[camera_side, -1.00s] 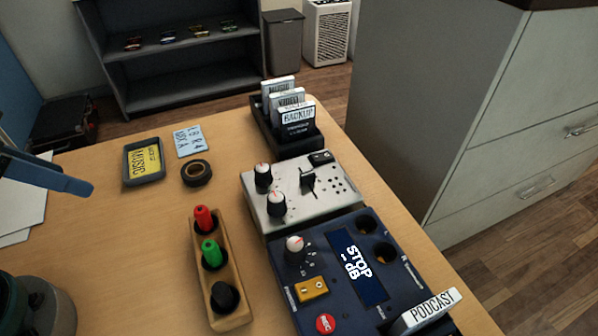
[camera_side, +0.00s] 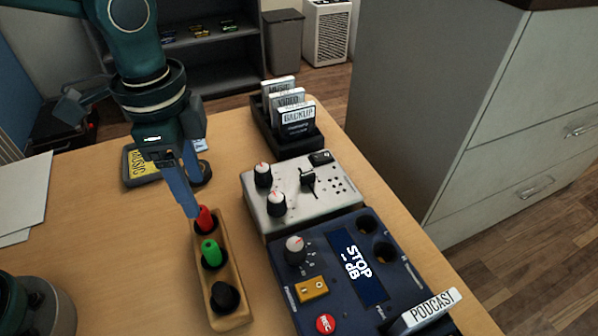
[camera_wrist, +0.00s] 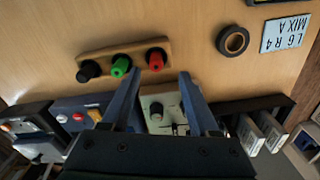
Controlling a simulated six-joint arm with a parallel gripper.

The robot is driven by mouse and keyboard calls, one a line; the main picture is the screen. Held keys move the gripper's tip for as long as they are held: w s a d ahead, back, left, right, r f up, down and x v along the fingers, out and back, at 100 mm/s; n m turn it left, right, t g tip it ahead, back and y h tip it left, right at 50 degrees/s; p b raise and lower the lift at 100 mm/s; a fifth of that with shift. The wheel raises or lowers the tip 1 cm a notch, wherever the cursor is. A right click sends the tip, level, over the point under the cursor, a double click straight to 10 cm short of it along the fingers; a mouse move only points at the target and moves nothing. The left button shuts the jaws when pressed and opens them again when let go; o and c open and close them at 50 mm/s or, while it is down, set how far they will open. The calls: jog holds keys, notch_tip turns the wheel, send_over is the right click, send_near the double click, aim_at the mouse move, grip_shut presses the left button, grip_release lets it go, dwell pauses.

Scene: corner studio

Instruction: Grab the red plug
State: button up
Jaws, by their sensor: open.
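The red plug (camera_side: 204,218) stands upright in the far slot of a wooden holder (camera_side: 234,277), with a green plug (camera_side: 211,252) and a black plug (camera_side: 225,297) beside it. My gripper (camera_side: 192,210) is above the table at the holder's far end, its fingertips close to the red plug's top in the side view. In the wrist view my gripper (camera_wrist: 156,80) is open with nothing between its fingers. There the red plug (camera_wrist: 156,61) shows just beyond the fingertips, between their lines. The side view does not show clearly whether a finger touches it.
A silver mixer (camera_side: 325,195) and a blue recorder (camera_side: 330,310) stand right of the holder. A black rack (camera_side: 283,150) of labelled cards is behind them. A tape roll (camera_wrist: 233,41) and a label card (camera_wrist: 284,33) lie nearby.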

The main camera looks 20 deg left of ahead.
aim_at(206, 223)
jog(key=shift+s+d+f, duration=0.1)
jog(key=shift+s+f, duration=0.05)
jog(key=shift+f, duration=0.3)
jog(key=shift+s+d+f, duration=0.1)
jog(key=shift+f, duration=0.35)
jog(key=shift+a+f, duration=0.1)
jog(key=shift+f, duration=1.9)
grip_shut()
